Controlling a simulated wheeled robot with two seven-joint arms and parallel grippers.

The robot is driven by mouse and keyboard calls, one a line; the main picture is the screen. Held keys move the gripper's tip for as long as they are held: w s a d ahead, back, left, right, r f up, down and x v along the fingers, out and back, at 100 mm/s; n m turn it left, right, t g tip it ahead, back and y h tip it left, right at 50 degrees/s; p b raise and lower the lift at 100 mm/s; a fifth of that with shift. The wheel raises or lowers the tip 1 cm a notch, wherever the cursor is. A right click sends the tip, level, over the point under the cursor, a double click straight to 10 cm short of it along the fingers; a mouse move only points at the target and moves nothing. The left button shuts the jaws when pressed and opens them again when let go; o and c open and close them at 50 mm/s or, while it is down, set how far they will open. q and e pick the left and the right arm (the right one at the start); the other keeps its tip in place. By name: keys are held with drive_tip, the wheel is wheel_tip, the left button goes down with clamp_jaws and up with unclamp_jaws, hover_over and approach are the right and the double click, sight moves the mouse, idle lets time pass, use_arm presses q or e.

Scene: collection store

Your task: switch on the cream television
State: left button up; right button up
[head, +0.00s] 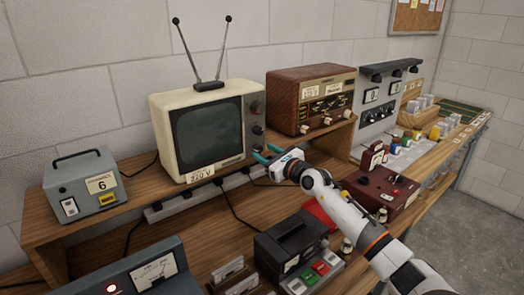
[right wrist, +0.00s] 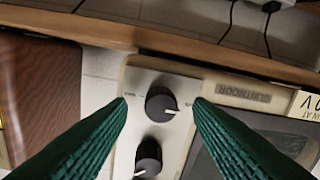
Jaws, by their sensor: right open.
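The cream television (head: 172,131) stands on the raised wooden shelf in the head view, with a dark grey screen and a 220 V label below it. Dark knobs (head: 257,107) run down its right side. My right gripper (head: 264,153) is open in front of the lower right corner of the television. In the right wrist view, the television's panel looks upside down. Its lowest knob (right wrist: 161,104) lies between the two green fingers (right wrist: 160,112), with space on both sides; contact cannot be seen. Another knob (right wrist: 148,156) is beyond it. My left gripper is not in view.
A brown radio (head: 312,98) stands close to the right of the television. A grey power box (head: 84,187) is on the left. A power strip (head: 190,200) with cables runs under the shelf. A black-topped device (head: 290,243) and a dark red box (head: 383,190) sit on the lower bench.

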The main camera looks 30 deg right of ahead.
drive_tip(key=shift+w, duration=0.5)
drive_tip(key=shift+w+a, duration=0.1)
drive_tip(key=shift+w, duration=0.3)
drive_tip(key=shift+c, duration=1)
drive_tip(key=c, duration=0.8)
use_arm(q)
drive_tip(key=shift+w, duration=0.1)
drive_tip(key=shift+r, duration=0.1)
